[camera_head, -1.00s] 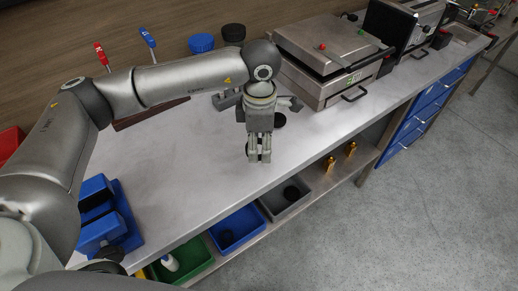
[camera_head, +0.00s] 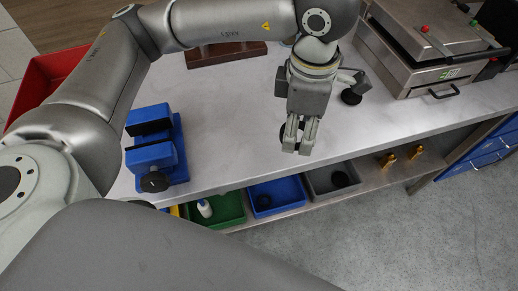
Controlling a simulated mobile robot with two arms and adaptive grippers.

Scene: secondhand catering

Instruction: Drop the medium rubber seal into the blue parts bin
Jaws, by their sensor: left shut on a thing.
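My left gripper (camera_head: 297,150) points down above the front part of the grey bench, with its fingers close together. It is shut on a dark rubber seal (camera_head: 284,133), which is mostly hidden behind the fingers; its size is hard to judge. The blue parts bin (camera_head: 287,192) is on the shelf under the bench, lower than the gripper and a little to its left in the picture. A dark round piece (camera_head: 263,201) lies in that bin. My right gripper is out of view.
A grey bin (camera_head: 318,179) with a dark piece and a green bin (camera_head: 229,209) with a white bottle flank the blue bin. A blue vise (camera_head: 153,155) stands left on the bench. A metal press (camera_head: 425,50) stands right. Two brass pieces (camera_head: 388,160) are on the shelf.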

